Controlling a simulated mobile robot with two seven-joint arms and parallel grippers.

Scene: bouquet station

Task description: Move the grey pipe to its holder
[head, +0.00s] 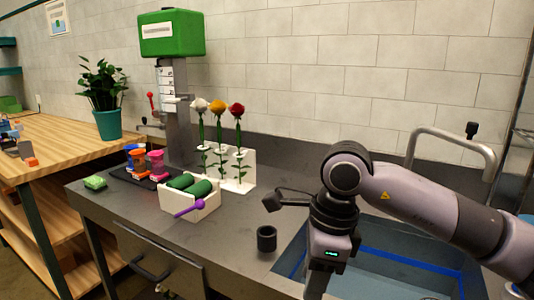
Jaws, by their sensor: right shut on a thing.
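My right gripper (328,252) points down above the near left rim of the sink, on the arm that comes in from the right. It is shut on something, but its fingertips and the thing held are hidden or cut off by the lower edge. A dark grey, hollow cylinder (266,239) stands upright on the counter to the left of this gripper, apart from it. I cannot tell whether it is the pipe or its holder. No other grey pipe can be made out clearly. My left gripper is not in view.
A white box (203,211) with green rolls and a purple tool (190,208) stands left of the cylinder. Behind it, a white rack (241,178) holds three flowers. The sink (380,268) with its tall faucet (450,140) lies right. Counter around the cylinder is clear.

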